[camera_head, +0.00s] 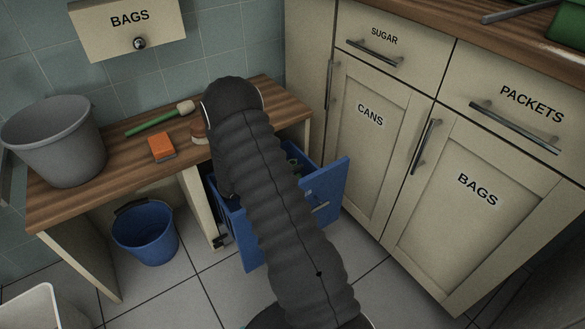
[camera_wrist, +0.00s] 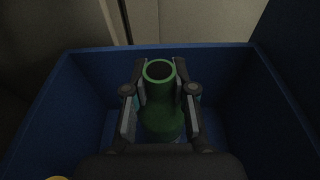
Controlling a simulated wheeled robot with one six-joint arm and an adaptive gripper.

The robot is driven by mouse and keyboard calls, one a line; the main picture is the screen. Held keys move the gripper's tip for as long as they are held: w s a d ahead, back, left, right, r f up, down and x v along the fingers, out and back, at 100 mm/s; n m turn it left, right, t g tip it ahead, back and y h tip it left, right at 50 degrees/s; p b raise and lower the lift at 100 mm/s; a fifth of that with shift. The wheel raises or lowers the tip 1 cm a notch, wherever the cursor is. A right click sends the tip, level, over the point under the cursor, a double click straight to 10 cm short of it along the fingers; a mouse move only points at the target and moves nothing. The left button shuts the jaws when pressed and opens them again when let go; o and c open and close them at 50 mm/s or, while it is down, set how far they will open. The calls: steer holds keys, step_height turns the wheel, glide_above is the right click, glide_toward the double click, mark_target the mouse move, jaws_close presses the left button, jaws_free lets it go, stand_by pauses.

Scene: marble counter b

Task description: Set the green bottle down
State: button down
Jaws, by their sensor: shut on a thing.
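The green bottle (camera_wrist: 160,118) is upright in the wrist view, its open mouth facing the camera. My gripper (camera_wrist: 160,92) is shut on its neck, with a finger on each side. The bottle is inside the blue bin (camera_wrist: 68,88), between its walls. I cannot tell whether its base touches the bin floor. My arm hides much of the bin, and the gripper is hidden there.
A grey bucket (camera_head: 55,140), an orange sponge (camera_head: 161,147) and a green-handled brush (camera_head: 152,122) are on the wooden counter (camera_head: 100,165). A blue bucket (camera_head: 145,235) stands on the tiled floor. Labelled cabinets (camera_head: 375,135) stand close at the right. A yellow thing (camera_wrist: 57,178) shows at the wrist view's lower left.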

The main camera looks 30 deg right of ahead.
steer(key=shift+f, duration=0.25)
steer(key=c, duration=1)
jaws_free()
steer(key=shift+o, duration=0.2)
